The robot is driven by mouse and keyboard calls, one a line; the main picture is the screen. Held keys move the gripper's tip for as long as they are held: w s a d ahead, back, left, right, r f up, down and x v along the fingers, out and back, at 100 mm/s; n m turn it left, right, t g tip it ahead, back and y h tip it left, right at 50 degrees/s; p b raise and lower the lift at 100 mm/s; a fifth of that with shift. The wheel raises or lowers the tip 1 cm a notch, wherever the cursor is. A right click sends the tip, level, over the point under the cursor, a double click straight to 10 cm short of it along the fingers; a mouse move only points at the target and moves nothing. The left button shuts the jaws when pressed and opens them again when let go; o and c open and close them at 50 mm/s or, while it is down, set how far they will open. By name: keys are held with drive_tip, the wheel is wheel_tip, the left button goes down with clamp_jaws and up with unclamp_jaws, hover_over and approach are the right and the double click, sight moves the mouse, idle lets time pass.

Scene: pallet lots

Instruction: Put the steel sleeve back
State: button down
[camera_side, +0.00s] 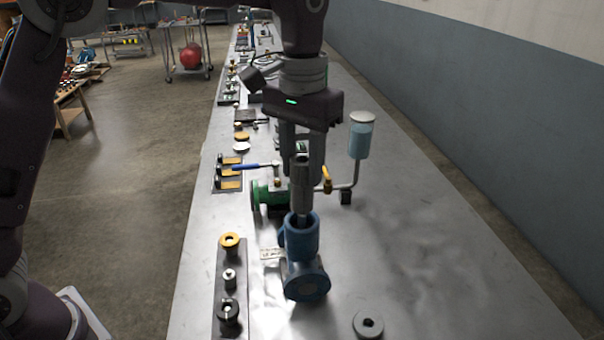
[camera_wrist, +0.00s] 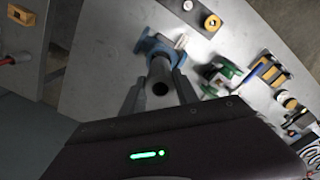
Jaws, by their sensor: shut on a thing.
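My gripper (camera_side: 303,172) is shut on the steel sleeve (camera_side: 302,190), a grey upright cylinder, directly above the blue valve body (camera_side: 304,240). A narrower grey part shows below the sleeve, at the mouth of the blue body; I cannot tell whether it belongs to the sleeve or the valve. In the wrist view my gripper (camera_wrist: 160,78) has a finger on each side of the sleeve (camera_wrist: 160,70), whose dark open end faces the camera. The blue body (camera_wrist: 148,46) shows behind it, partly hidden. The inside of the blue body is hidden.
A strip rack (camera_side: 217,285) at left holds a yellow ring (camera_side: 230,240), a small steel ring (camera_side: 229,277) and a dark collar (camera_side: 229,312). A grey ring (camera_side: 368,324) lies front right.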

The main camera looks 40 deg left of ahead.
drive_tip(key=shift+r, duration=0.8)
